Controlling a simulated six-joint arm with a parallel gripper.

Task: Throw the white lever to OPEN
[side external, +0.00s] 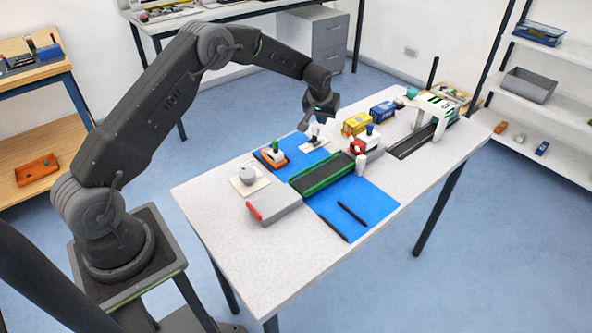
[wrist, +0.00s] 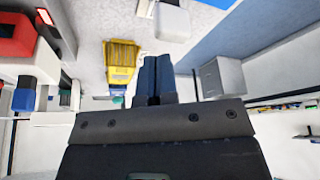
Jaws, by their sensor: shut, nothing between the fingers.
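A small lever unit with a light base plate (side external: 313,143) stands on the table, toward the far side. An upright lever (side external: 315,131) rises from it, just below my gripper. My gripper (side external: 304,126) points down close to this lever; whether they touch I cannot tell. In the wrist view my gripper's two dark blue fingers (wrist: 154,75) are together with nothing between them. A white rounded block (wrist: 172,19) shows just beyond the fingertips; it may be the lever's handle. No OPEN marking is readable.
A green-edged conveyor (side external: 325,175) and a red-and-white crane (side external: 367,147) stand right of the lever. An orange-based unit (side external: 271,158) and a round grey knob (side external: 247,175) stand to the left. The near table corner is clear.

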